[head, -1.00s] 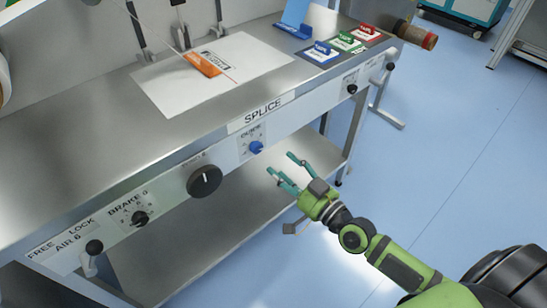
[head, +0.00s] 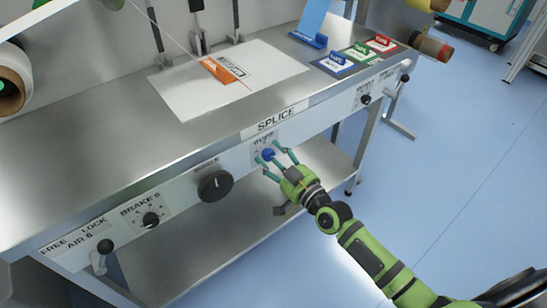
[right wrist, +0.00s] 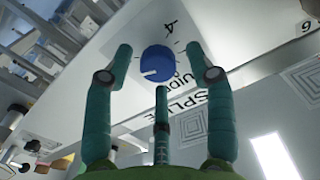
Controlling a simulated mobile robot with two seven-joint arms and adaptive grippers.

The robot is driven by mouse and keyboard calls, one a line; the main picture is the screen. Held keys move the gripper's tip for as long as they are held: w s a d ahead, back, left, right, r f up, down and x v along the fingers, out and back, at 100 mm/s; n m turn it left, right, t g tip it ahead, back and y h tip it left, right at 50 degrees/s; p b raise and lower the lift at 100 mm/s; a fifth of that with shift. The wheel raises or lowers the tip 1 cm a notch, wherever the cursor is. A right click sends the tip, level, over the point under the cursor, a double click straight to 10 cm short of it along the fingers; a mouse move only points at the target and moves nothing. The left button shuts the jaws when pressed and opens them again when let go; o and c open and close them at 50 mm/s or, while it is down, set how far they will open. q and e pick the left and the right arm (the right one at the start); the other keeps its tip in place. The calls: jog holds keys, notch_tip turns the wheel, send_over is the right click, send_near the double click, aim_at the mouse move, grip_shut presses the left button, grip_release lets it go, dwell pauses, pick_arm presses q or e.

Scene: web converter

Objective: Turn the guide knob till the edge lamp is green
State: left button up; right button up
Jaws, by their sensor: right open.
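The blue guide knob (head: 268,154) is on the front panel of the bench, below the SPLICE label. In the right wrist view the guide knob (right wrist: 158,63) shows its white pointer line toward the lower left. My right gripper (head: 276,158) is open in front of the knob, with its fingers on either side of it; I cannot tell whether they touch it. In the right wrist view the gripper's teal fingertips (right wrist: 158,50) stand left and right of the knob with gaps. I cannot make out the edge lamp. My left gripper is not in view.
A large black knob (head: 215,186), a brake knob (head: 150,219) and a small black knob (head: 365,99) are on the same panel. Blue, green and red holders stand at the right end.

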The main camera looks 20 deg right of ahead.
grip_shut()
jog(key=shift+w+d+r+m, duration=0.1)
jog(key=shift+r+m, duration=0.15)
jog(key=shift+m, duration=0.75)
jog(key=shift+r, duration=0.1)
jog(key=shift+c, duration=0.4)
grip_release()
jog(key=shift+o, duration=0.4)
jog(key=shift+f, duration=0.2)
jog(key=shift+s+f, duration=0.15)
jog(key=shift+s, duration=0.15)
jog(key=v, duration=1.1)
jog(key=shift+s, duration=0.25)
